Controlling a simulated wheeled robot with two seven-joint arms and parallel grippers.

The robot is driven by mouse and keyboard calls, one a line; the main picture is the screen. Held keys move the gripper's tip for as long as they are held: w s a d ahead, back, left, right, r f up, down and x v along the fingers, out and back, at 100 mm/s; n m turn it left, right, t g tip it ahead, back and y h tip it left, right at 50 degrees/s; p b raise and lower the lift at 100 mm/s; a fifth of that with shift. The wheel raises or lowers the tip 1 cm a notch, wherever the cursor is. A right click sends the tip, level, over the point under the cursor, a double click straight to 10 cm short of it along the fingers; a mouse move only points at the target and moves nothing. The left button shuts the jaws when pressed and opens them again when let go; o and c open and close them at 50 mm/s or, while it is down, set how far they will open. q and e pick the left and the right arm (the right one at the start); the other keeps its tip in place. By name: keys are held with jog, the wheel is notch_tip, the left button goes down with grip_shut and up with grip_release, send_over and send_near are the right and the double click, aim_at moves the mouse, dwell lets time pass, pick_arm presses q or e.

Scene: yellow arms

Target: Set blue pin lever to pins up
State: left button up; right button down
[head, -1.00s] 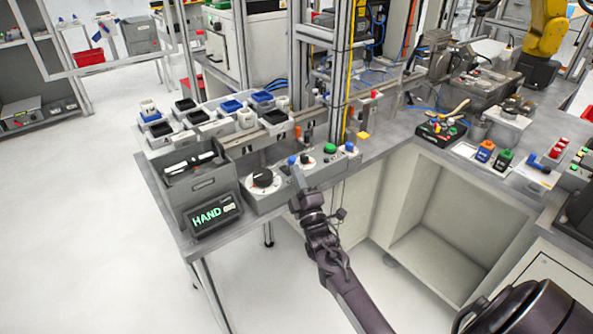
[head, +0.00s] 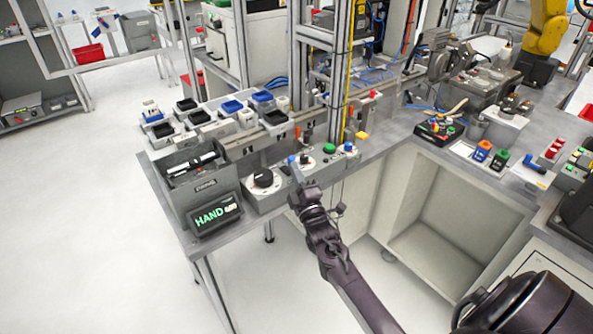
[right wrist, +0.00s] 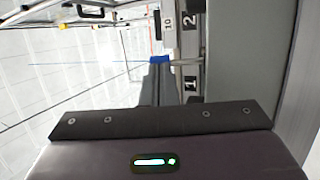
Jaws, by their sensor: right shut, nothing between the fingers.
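One blue lever top (head: 292,159) shows at the tip of my right gripper (head: 295,168). Another blue top (head: 348,147) is at the box's right end. My right gripper is shut and empty. In the right wrist view a blue piece (right wrist: 159,59) shows just beyond the shut fingers (right wrist: 156,84); I cannot tell whether they touch. The lever's lower part is hidden by the gripper. My left gripper is not in view.
A grey bin (head: 197,182) and a display reading HAND (head: 214,214) stand left of the box. Trays with black and blue blocks (head: 232,106) lie behind it. A metal post (head: 340,90) rises behind the box. Floor is clear on the left.

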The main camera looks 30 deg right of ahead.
aim_at(290, 159)
jog(key=r+g+p, duration=0.1)
jog(key=p, duration=0.1)
jog(key=w+r+n+g+p, duration=0.1)
jog(key=p, duration=0.2)
jog(key=shift+r+y+p, duration=0.2)
jog(key=shift+y+p, duration=0.15)
jog(key=shift+y, duration=0.05)
jog(key=shift+w+g+y+p, duration=0.15)
jog(key=shift+g+y+p, duration=0.2)
jog(key=shift+g, duration=0.15)
jog(key=shift+w, duration=0.5)
jog(key=shift+w+a+r+b, duration=0.1)
jog(key=shift+w+b, duration=0.1)
jog(key=shift+w, duration=0.15)
jog(key=shift+w+r+b, duration=0.1)
jog(key=shift+w+b, duration=0.05)
jog(key=shift+w, duration=0.2)
jog(key=shift+r, duration=0.1)
